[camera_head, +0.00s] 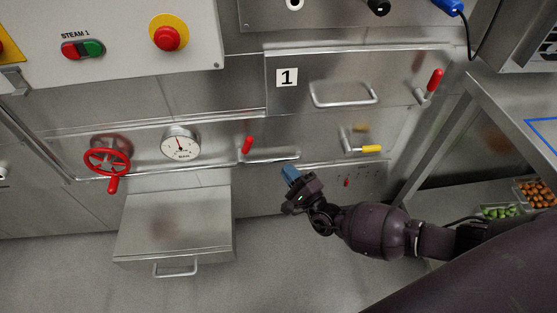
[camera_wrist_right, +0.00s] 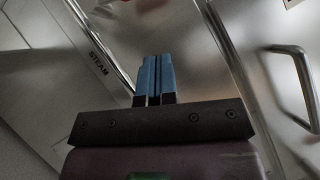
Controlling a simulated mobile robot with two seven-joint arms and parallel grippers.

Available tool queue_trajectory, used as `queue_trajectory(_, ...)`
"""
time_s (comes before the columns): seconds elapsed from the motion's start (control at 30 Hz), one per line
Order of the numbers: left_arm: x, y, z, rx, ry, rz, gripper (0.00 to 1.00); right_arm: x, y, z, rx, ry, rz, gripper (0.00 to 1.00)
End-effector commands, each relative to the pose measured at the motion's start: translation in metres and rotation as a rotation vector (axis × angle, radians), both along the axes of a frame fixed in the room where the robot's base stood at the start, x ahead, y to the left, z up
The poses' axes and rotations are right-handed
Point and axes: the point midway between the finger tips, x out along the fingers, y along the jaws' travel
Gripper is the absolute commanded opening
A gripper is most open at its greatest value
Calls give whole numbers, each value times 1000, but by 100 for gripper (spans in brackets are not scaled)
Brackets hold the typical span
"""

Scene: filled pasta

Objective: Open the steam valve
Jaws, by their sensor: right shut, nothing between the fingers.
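My right gripper (camera_head: 290,173) is shut and empty, with its blue fingers pointing up and left below the steel panel marked 1. Its blue fingers (camera_wrist_right: 154,78) are together in the right wrist view. A red handwheel (camera_head: 107,160) with a red knob is on the left, well away from the gripper. A small red lever (camera_head: 247,145) is up and left of the fingertips. A yellow-handled lever (camera_head: 365,149) is to the right of them. The word STEAM (camera_wrist_right: 99,62) is on the steel in the right wrist view. I cannot tell which handle it labels. My left gripper is not in view.
A round gauge (camera_head: 181,145) is beside the handwheel. A steel box (camera_head: 175,222) with a handle juts out below. A larger red lever (camera_head: 432,84) is at upper right. A steel table (camera_head: 505,105) stands at right, with food trays (camera_head: 500,211) below it. The floor below the gripper is clear.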

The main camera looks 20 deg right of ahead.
Motion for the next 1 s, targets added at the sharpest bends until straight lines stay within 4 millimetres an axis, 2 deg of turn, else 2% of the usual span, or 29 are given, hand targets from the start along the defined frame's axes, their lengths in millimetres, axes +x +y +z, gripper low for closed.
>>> queue_trajectory(0.1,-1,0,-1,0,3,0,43,-14,-5,-2,-1,0,0,0)
queue_trajectory(0.3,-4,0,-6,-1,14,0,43,-24,-7,-5,0,0,0,0)
queue_trajectory(0.87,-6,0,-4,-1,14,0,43,-25,-7,-5,1,1,1,0)
queue_trajectory(1.0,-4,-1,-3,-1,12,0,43,-24,-7,-6,51,17,14,0)
